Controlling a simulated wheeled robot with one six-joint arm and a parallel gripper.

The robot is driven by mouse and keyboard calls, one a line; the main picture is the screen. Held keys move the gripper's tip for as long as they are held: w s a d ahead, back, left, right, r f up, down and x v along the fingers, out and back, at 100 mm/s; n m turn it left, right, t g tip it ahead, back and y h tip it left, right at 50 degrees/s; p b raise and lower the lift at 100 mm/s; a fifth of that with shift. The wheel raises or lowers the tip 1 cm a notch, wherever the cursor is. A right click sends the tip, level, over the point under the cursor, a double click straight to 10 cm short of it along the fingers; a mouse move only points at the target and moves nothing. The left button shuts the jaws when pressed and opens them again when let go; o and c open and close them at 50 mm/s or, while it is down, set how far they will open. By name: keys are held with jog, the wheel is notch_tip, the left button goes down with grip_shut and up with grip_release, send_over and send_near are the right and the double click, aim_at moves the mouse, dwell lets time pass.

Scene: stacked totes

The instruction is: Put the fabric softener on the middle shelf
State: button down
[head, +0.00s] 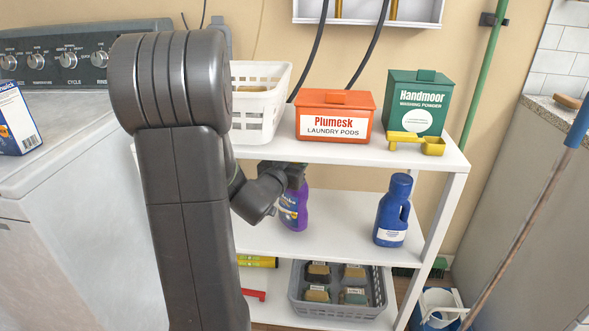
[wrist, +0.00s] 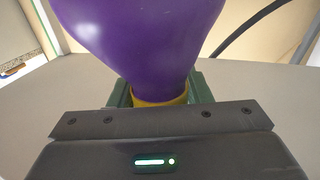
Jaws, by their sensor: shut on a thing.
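A purple bottle (head: 297,209), which I take to be the fabric softener, is upright at the middle shelf (head: 338,232), left of a blue bottle. My gripper (head: 292,180) is shut on its top end from the left. I cannot tell whether the bottle's base touches the shelf. In the wrist view the purple bottle (wrist: 140,35) fills the upper middle, with a yellow band at its neck between the green finger parts. My arm hides the left part of the middle shelf, and the bottle's cap is hidden by the gripper.
The blue bottle (head: 393,212) stands right on the middle shelf. The top shelf holds a white basket (head: 258,115), an orange pod box (head: 336,115), a green powder box (head: 412,105) and a yellow scoop (head: 432,146). A grey crate (head: 338,309) sits below. Middle-shelf space between the bottles is clear.

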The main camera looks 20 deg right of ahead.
jog(key=shift+f+b, duration=0.45)
jog(key=shift+f, duration=0.7)
jog(key=shift+f, duration=0.2)
jog(key=c, duration=0.7)
grip_release()
jog(key=shift+c, duration=0.2)
jog(key=shift+r, duration=0.25)
jog(key=p+v, duration=0.1)
jog(key=v, duration=1.1)
jog(key=shift+p, duration=0.3)
jog(key=shift+f, duration=0.1)
